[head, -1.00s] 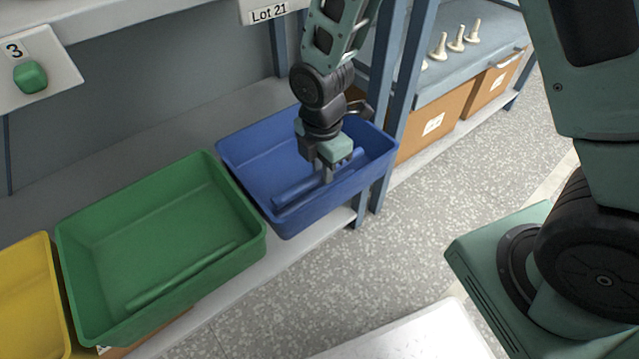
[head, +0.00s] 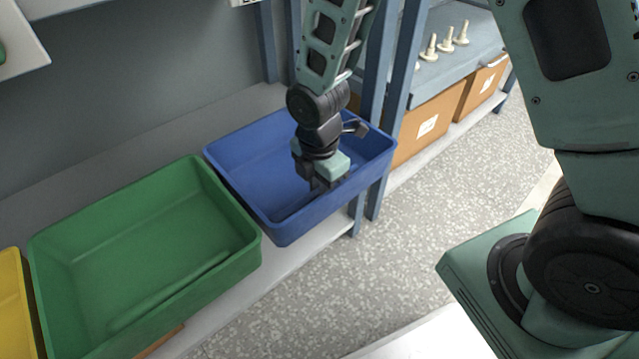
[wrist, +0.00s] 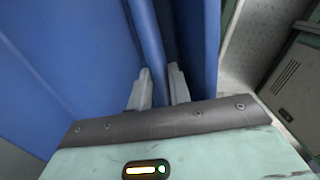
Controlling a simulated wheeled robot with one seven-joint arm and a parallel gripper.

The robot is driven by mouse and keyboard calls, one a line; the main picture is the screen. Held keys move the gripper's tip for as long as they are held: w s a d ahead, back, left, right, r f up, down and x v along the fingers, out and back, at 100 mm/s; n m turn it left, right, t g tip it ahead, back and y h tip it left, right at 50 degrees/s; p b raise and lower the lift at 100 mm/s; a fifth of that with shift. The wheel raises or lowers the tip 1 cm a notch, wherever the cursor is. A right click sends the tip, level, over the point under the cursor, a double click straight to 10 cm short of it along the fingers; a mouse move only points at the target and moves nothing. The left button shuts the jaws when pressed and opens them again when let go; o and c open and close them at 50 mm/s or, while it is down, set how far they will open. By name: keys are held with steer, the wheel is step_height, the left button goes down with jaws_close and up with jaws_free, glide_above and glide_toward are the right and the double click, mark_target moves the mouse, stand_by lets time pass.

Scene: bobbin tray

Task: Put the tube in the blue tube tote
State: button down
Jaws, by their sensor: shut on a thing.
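The blue tube tote (head: 248,150) stands on the shelf in the middle of the head view. My gripper (head: 319,187) points down inside the tote, towards its front right part. In the wrist view my gripper (wrist: 160,88) is shut on a blue tube (wrist: 150,40), which runs away between the fingers. The tote's blue wall and floor (wrist: 55,55) fill the left of that view. The tube's colour nearly matches the tote. I cannot tell whether the tube touches the tote floor. In the head view the gripper and shadow mostly hide the tube.
A yellow tote (head: 12,300) is farther left. Blue shelf posts (head: 400,100) stand close on the right. Cardboard boxes (head: 425,128) are beyond them.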

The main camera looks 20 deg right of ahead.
steer(key=c, duration=1.3)
jaws_free()
step_height(320, 180, up, 12)
steer(key=p, duration=0.5)
steer(key=s+a+r+m, duration=0.2)
steer(key=s+r+m, duration=0.2)
steer(key=s+m, duration=0.3)
steer(key=s+a+r+m, duration=0.2)
steer(key=s+r+m, duration=0.3)
steer(key=s, duration=0.6)
steer(key=shift+r+m+y, duration=0.3)
steer(key=shift+m+y, duration=0.1)
steer(key=shift+m, duration=0.6)
steer(key=shift+w+a, duration=0.1)
step_height(320, 180, up, 29)
steer(key=p, duration=2.9)
